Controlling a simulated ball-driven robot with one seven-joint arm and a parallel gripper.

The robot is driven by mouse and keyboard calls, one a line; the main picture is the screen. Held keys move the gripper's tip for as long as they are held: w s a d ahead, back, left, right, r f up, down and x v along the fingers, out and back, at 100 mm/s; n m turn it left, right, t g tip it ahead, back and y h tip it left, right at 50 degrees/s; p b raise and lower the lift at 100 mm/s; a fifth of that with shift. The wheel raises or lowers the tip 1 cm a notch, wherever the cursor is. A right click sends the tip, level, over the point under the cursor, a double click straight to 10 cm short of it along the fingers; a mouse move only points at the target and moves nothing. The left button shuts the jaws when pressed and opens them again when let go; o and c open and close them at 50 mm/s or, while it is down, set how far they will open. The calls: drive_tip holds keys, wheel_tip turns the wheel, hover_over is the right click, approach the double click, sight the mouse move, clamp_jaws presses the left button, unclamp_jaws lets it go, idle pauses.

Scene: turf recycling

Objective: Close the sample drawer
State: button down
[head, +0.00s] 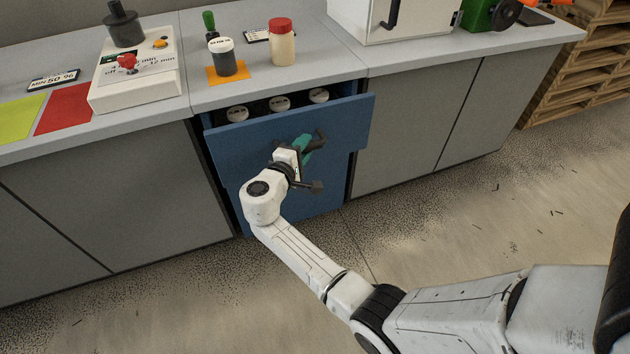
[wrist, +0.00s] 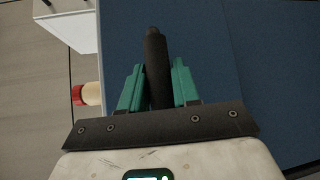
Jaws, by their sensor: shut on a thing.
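The blue sample drawer (head: 345,112) stands partly open under the counter in the head view, with several white-lidded jars (head: 280,103) showing inside it. Its blue front fills much of the wrist view (wrist: 215,45). The dark bar handle (wrist: 155,60) lies between the two green fingers of my gripper (wrist: 157,88) in the wrist view. In the head view my gripper (head: 306,146) is at the drawer front, shut on the handle. Part of the handle is hidden behind the fingers.
On the counter above are a black jar with a white label (head: 222,58) on an orange mat, a red-capped bottle (head: 281,42), and a beige machine (head: 138,75) with a red knob. A white box (head: 400,20) stands to the right. Wooden pallets (head: 580,70) stand at far right. The floor right of the drawer is clear.

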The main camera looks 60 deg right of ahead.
sight(293, 128)
drive_tip(key=w+d+b, duration=0.1)
drive_tip(key=w, duration=0.1)
drive_tip(key=w+d+b, duration=0.1)
drive_tip(key=w+b, duration=0.1)
drive_tip(key=w+d+b, duration=0.2)
drive_tip(key=shift+w+d+f, duration=0.1)
drive_tip(key=shift+w+f, duration=0.1)
drive_tip(key=shift+w, duration=0.05)
drive_tip(key=shift+w+d+r, duration=0.15)
drive_tip(key=shift+w+d, duration=0.1)
drive_tip(key=shift+w, duration=0.1)
drive_tip(key=c, duration=0.9)
unclamp_jaws()
drive_tip(key=p+v, duration=0.2)
drive_tip(key=v, duration=0.9)
